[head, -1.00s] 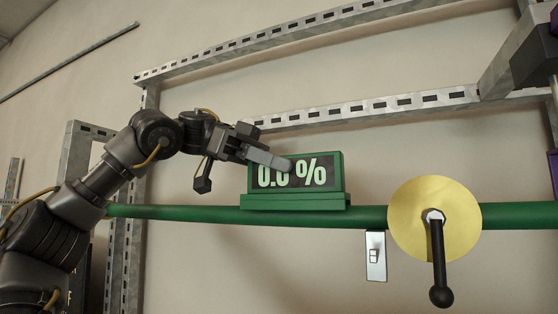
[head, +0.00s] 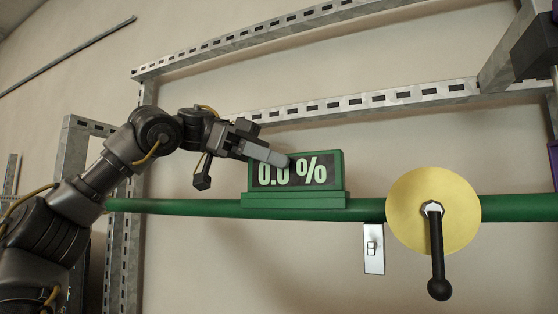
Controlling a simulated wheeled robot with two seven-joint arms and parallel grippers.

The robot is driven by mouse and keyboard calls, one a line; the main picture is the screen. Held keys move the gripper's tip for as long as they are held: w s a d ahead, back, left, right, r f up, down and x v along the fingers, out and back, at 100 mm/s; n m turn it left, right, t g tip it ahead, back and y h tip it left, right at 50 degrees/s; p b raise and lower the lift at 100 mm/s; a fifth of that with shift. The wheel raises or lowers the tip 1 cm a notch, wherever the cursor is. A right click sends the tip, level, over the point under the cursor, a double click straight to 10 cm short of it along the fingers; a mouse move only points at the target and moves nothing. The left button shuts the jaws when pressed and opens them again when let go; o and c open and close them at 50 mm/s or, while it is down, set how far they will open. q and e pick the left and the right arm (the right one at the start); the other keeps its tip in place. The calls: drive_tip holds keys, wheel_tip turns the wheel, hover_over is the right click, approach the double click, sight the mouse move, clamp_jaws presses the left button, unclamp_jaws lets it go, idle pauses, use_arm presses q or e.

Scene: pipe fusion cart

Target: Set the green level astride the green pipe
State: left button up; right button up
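The green level (head: 296,200), a block with a dark display reading 0.0 %, sits upright on top of the green pipe (head: 180,207), its wider base along the pipe. Whether its base reaches down both sides of the pipe is hidden. My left gripper (head: 268,154) comes in from the upper left. One grey finger lies across the front of the level's display, covering part of the digits. My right gripper is not in view.
A yellow disc (head: 405,215) with a black handle (head: 437,255) stands on the pipe to the right of the level. A small switch plate (head: 373,262) is below the pipe.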

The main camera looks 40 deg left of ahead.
use_arm(q)
drive_tip(key=shift+o, duration=0.7)
drive_tip(key=shift+w, duration=0.1)
drive_tip(key=shift+a+r, duration=0.1)
drive_tip(key=shift+a, duration=0.15)
drive_tip(key=v, duration=1)
drive_tip(key=shift+s+a, duration=0.1)
drive_tip(key=shift+s, duration=0.15)
drive_tip(key=shift+w, duration=0.1)
